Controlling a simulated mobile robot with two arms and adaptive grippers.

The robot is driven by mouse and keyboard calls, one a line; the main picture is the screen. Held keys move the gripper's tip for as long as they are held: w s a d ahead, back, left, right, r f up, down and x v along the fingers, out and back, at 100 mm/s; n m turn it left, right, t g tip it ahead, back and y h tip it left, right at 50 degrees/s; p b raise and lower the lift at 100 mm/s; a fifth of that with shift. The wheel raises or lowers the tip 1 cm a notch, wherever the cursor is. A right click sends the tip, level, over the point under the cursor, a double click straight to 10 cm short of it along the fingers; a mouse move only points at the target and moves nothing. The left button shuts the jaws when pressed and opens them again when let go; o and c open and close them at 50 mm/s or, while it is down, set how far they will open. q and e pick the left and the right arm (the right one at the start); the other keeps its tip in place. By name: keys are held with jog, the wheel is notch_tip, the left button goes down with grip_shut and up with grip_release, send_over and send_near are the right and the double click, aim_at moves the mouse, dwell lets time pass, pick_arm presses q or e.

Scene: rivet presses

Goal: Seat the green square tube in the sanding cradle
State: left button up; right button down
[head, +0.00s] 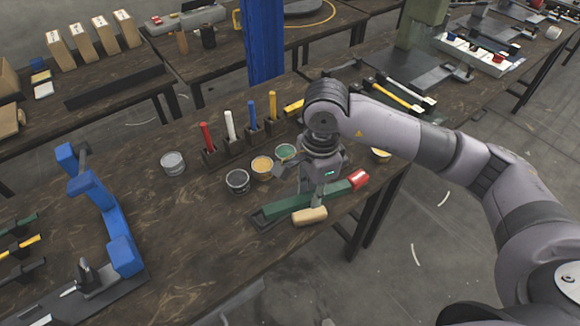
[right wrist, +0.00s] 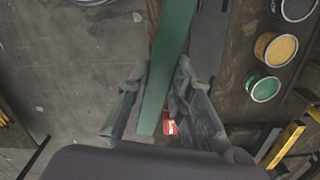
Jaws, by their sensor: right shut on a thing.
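The green square tube (head: 284,207) lies roughly level in my right gripper (head: 318,199), its long end pointing left in the head view. In the right wrist view the tube (right wrist: 170,55) runs between both fingers of the gripper (right wrist: 163,90), which is shut on it. The dark sanding cradle (head: 260,223) shows at the table's front edge, below the tube's left end. In the right wrist view a dark grey strip, probably the cradle (right wrist: 206,45), runs beside the tube. The tube looks above or beside the cradle; contact is unclear. My left gripper is out of view.
A tan block (head: 309,216) lies in front of the tube and a red object (head: 358,179) near its right end. Dark, yellow (head: 262,168) and green paint cans stand behind. A blue press (head: 113,215) stands left; table between is clear.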

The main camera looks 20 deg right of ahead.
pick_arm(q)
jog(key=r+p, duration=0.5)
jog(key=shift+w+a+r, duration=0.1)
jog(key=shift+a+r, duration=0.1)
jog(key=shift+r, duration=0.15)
pick_arm(e)
jog(key=w+a+f+m, duration=0.1)
jog(key=w+m, duration=0.3)
jog(key=m, duration=1.2)
jog(key=w+a+f+m, duration=0.1)
jog(key=w+m, duration=0.3)
jog(key=m, duration=1.3)
jog(key=shift+w+a+f, duration=0.3)
jog(key=shift+f, duration=0.15)
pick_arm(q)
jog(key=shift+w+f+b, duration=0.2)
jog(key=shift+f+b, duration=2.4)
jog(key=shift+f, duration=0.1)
pick_arm(e)
jog(key=shift+f, duration=3.7)
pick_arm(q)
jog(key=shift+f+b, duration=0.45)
pick_arm(e)
jog(key=shift+f, duration=0.7)
